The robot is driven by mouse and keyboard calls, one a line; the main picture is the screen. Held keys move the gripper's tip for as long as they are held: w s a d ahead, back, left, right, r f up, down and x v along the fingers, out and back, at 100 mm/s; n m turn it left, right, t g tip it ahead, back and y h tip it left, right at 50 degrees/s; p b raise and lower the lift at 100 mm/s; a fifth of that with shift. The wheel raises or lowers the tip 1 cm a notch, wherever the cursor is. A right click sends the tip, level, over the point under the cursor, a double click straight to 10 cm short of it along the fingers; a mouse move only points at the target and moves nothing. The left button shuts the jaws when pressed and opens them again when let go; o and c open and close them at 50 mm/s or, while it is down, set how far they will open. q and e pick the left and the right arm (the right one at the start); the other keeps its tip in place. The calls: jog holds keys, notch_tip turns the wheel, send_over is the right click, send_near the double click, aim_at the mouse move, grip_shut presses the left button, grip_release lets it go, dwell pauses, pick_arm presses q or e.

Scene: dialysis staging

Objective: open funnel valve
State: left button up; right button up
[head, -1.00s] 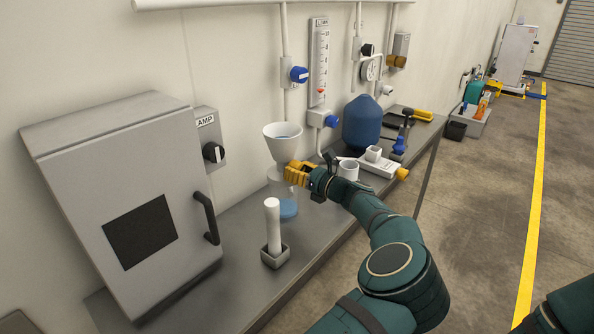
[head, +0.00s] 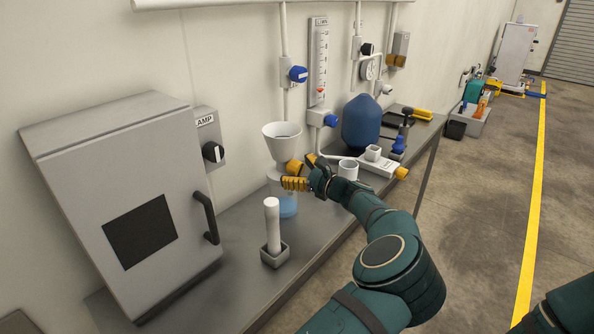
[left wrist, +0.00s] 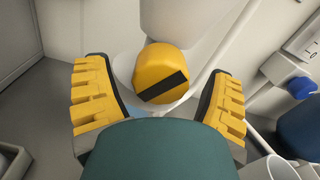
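The white funnel (head: 283,148) stands over a clear vessel (head: 288,206) holding blue liquid on the bench. The funnel's yellow valve knob (head: 294,168) is below the cone; in the left wrist view the knob (left wrist: 163,72) shows a slanted black bar on its face. My left gripper (head: 302,172) is open at the knob. In the left wrist view its yellow-padded fingers (left wrist: 160,100) stand either side of the knob, with visible gaps. My right gripper is not in view.
A grey cabinet (head: 130,215) stands left of the funnel, and a white cylinder in a square holder (head: 272,230) in front. A white cup (head: 348,169), a blue jug (head: 362,124) and a white device (head: 380,163) are to the right. Open floor lies beyond the bench edge.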

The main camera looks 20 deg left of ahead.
pick_arm(q)
jog(key=v, duration=1.2)
jog(key=shift+r, duration=0.1)
